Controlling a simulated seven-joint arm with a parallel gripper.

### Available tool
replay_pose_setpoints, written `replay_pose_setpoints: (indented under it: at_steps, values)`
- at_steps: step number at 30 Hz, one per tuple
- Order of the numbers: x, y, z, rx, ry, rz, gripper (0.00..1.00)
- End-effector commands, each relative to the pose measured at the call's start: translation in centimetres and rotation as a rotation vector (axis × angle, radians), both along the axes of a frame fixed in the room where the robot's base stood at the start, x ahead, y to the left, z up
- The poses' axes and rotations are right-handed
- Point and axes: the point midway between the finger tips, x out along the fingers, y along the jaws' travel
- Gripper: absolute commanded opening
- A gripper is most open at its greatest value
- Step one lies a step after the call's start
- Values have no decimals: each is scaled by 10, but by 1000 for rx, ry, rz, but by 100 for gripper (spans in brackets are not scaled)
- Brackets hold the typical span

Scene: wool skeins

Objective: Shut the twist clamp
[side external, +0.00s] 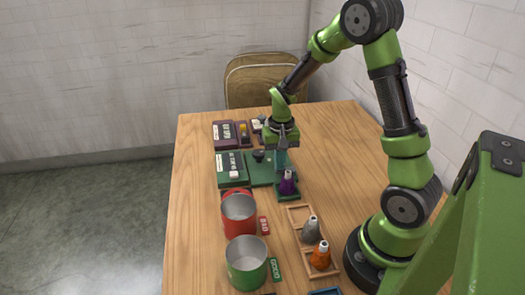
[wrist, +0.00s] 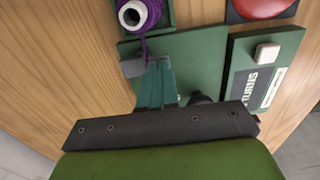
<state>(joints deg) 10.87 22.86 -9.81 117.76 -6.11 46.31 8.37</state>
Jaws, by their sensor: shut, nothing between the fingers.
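The green station plate (side external: 260,170) lies mid-table and also shows in the wrist view (wrist: 205,60). A small grey block (wrist: 132,68), apparently part of the twist clamp, sits at its edge by my fingertips. A purple skein (side external: 287,184) stands on a small green base; in the wrist view its strand (wrist: 146,48) runs to the grey block. My gripper (wrist: 158,64) is shut and empty, pointing down over the plate beside the block; it also shows in the side view (side external: 282,170). I cannot tell whether it touches the block. The clamp's state is unclear.
A black knob (wrist: 200,98) and a green turns counter (side external: 230,167) with a white button are close by. A red pot (side external: 238,212), a green pot (side external: 246,262) and a wooden rack (side external: 297,214) with grey and orange skeins stand nearer the camera. A purple station (side external: 226,133) is behind.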

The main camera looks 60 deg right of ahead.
Motion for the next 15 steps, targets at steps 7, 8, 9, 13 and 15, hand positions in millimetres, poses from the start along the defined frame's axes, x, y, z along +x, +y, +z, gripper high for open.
replay_pose_setpoints:
  at_steps: [7, 8, 9, 13, 15]
  values:
    - [-1, 0, -4, 1, 2, -1, 0]
    - [-1, 0, -5, 1, 2, -1, 0]
    - [-1, 0, -5, 1, 2, 0, 0]
    - [0, 0, -7, 0, 1, 0, 0]
    - [0, 0, -6, 0, 0, 0, 0]
